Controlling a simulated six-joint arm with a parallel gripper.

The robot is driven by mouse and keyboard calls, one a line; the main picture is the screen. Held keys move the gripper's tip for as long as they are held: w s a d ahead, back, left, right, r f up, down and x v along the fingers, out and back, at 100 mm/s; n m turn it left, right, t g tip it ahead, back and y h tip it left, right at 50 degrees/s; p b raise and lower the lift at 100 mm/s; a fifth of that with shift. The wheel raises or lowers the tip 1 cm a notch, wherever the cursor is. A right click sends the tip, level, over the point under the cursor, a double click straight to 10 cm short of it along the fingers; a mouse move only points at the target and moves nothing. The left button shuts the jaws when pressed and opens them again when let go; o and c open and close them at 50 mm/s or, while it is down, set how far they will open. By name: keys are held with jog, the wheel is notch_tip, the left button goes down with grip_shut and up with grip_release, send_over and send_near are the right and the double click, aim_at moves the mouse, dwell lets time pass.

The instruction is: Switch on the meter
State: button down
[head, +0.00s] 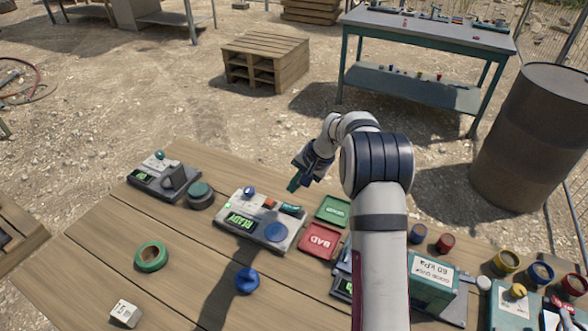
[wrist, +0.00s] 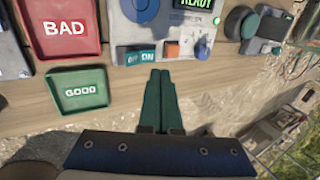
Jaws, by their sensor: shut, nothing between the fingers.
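A grey meter-like device (head: 262,240) sits mid-table, its green display (head: 240,222) lit and reading READY. It has a blue knob, an orange button and a teal rocker switch (head: 292,209). In the wrist view the rocker (wrist: 140,57) is marked OFF and ON, with a lit green lamp (wrist: 216,20) farther along the device. My gripper (head: 293,186) is shut and empty, above the table's far edge, beyond the rocker. In the wrist view its green fingertips (wrist: 160,72) point at the ON end; I cannot tell whether they touch.
A red BAD tray (head: 319,242) and a green GOOD tray (head: 333,210) lie right of the device. Another device with a display (head: 157,180) and a dark round knob-like piece (head: 200,195) stand left. A green ring (head: 151,257) and a blue knob-like piece (head: 247,281) lie in front.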

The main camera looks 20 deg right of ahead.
notch_tip(320, 180, up, 8)
jog(key=shift+f, duration=0.1)
dwell(0.4)
jog(key=s+a+r+n+g, duration=0.1)
jog(key=s+a+r, duration=0.25)
jog(key=s, duration=0.25)
jog(key=s+a+r, duration=0.3)
jog(key=s+a, duration=0.1)
jog(key=s, duration=0.2)
jog(key=s+a+f+n+g+h, duration=0.1)
jog(key=s+a+f, duration=0.1)
jog(key=s, duration=1.2)
jog(key=s+a+f+n+g, duration=0.1)
jog(key=s+a, duration=0.2)
jog(key=s, duration=1.1)
jog(key=shift+f+g+h, duration=0.35)
jog(key=shift+g+h, duration=0.05)
